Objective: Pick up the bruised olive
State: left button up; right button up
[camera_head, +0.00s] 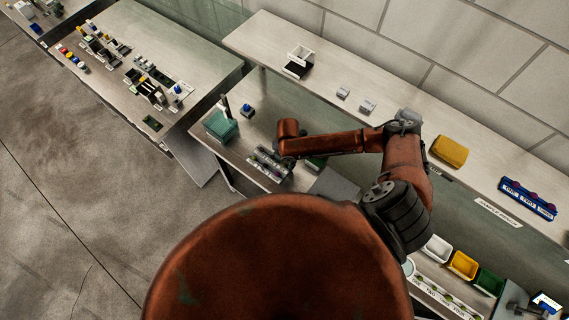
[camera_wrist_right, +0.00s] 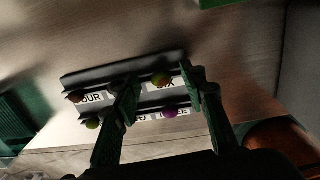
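A dark rack (camera_wrist_right: 122,68) with two rows and white labels, one reading FOUR, lies below my right gripper in the right wrist view. Olives sit on it: a brownish one (camera_wrist_right: 76,97), a yellow-green one (camera_wrist_right: 92,124), a green one with reddish-brown tint (camera_wrist_right: 160,79) and a purple one (camera_wrist_right: 170,113). I cannot tell for certain which is bruised. My right gripper (camera_wrist_right: 163,86) is open, its green fingers spread over the rack, apparently empty. In the head view the rack (camera_head: 266,167) lies on the lower shelf under my right wrist, fingers mostly hidden. My left gripper is not in view.
A green box (camera_head: 221,126) and a small blue-knobbed device (camera_head: 247,110) stand left of the rack. The upper shelf (camera_head: 290,40) holds a yellow block (camera_head: 449,151) and a blue tray (camera_head: 528,199). White, yellow (camera_head: 463,265) and green bins stand at lower right.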

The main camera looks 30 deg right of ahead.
jog(key=shift+c, duration=0.2)
jog(key=c, duration=0.8)
jog(key=shift+o, duration=0.2)
jog(key=shift+r, duration=0.15)
